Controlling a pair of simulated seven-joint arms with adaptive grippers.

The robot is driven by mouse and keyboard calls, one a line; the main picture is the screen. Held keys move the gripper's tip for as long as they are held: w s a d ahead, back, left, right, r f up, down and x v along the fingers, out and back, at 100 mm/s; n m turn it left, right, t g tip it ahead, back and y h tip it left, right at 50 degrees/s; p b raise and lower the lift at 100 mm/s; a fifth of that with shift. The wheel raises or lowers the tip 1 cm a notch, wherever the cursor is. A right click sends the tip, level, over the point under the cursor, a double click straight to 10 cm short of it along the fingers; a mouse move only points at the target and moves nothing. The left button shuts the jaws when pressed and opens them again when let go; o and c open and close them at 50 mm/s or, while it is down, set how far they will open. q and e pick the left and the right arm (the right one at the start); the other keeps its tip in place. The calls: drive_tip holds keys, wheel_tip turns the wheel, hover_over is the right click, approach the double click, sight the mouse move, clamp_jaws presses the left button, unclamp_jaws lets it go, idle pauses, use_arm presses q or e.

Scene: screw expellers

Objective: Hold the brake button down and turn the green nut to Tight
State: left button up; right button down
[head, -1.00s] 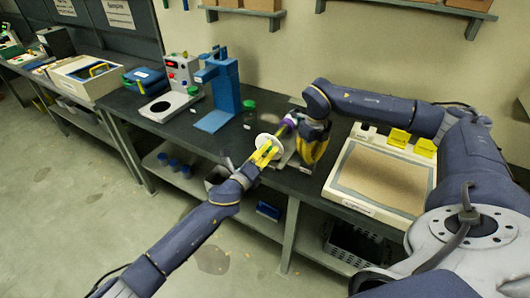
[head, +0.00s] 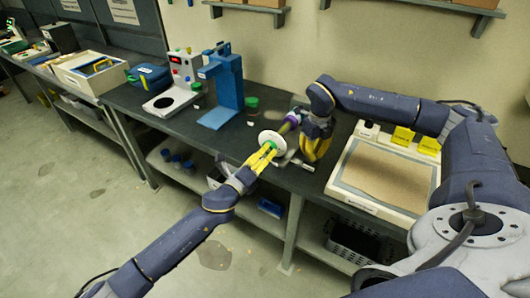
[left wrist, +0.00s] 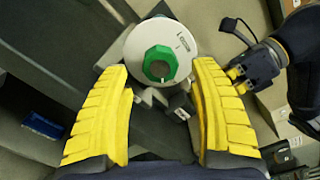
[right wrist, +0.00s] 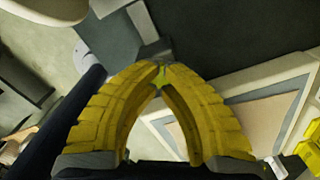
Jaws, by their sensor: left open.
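The green nut (left wrist: 160,63) sits at the middle of a white disc (left wrist: 178,36) with small dark marks, too small to read, on the expeller's end. In the head view the disc (head: 271,137) faces my left arm. My left gripper (head: 265,156) is open, with its yellow fingers (left wrist: 168,95) on either side of the nut and apart from it. My right gripper (head: 317,150) points down beside the expeller; its fingertips meet in the right wrist view (right wrist: 161,72), in front of a grey block (right wrist: 155,50). I cannot make out the brake button.
A sand-coloured tray (head: 384,178) with yellow tabs stands on the bench to the right. A blue press stand (head: 226,85), a dark jar with a green lid (head: 252,108) and a device with a red display (head: 183,72) stand to the left. The bench's front edge is near.

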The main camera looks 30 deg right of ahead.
use_arm(q)
drive_tip(key=shift+v, duration=2.05)
use_arm(e)
drive_tip(key=shift+r, duration=4)
